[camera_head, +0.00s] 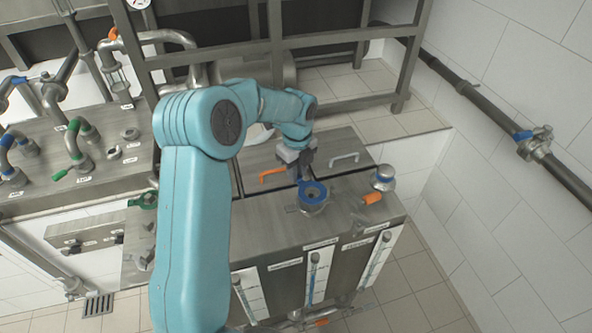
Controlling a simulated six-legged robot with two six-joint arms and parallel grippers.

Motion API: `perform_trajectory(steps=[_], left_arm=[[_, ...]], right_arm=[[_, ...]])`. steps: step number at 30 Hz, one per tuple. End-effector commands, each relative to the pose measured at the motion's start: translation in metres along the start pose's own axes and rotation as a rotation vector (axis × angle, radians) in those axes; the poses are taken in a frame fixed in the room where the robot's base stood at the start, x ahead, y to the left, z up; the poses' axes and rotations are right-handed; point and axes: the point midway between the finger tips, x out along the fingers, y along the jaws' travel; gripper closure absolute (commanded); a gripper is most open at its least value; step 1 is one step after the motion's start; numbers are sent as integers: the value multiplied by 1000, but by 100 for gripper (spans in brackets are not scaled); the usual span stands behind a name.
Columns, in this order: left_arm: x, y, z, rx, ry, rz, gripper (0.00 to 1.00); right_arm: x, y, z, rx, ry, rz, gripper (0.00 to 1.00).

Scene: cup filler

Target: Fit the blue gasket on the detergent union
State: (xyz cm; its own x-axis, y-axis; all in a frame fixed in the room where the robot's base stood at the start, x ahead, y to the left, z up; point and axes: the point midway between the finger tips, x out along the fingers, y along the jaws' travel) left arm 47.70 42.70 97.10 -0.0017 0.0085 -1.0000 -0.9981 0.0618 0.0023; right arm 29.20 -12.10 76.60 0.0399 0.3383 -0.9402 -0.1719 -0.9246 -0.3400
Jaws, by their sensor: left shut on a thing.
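The blue gasket (322,190) is a ring over the round metal union (314,209) on top of the steel cabinet. It looks roughly level and lined up with the union; I cannot tell whether it touches it. My left gripper (304,178) reaches down from behind the union and is shut on the gasket's far edge. The fingertips are small and partly dark in this view. The union's mouth is partly covered by the gasket. My right gripper is not in view.
A metal fitting with a blue band (383,179) and an orange piece (372,198) stand right of the union. An orange handle (272,174) and a grey handle (345,157) lie behind. Pipework with green and blue valves (78,150) fills the left.

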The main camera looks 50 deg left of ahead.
Motion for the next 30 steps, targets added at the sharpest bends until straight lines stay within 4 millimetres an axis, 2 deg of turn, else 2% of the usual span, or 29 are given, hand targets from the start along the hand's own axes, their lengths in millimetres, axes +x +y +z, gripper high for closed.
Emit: perform_trajectory(steps=[11,30], left_arm=[[1,0,1,0,0,0,100],[17,0,1,0,0,0,100]], right_arm=[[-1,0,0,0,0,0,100],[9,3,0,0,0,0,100]])
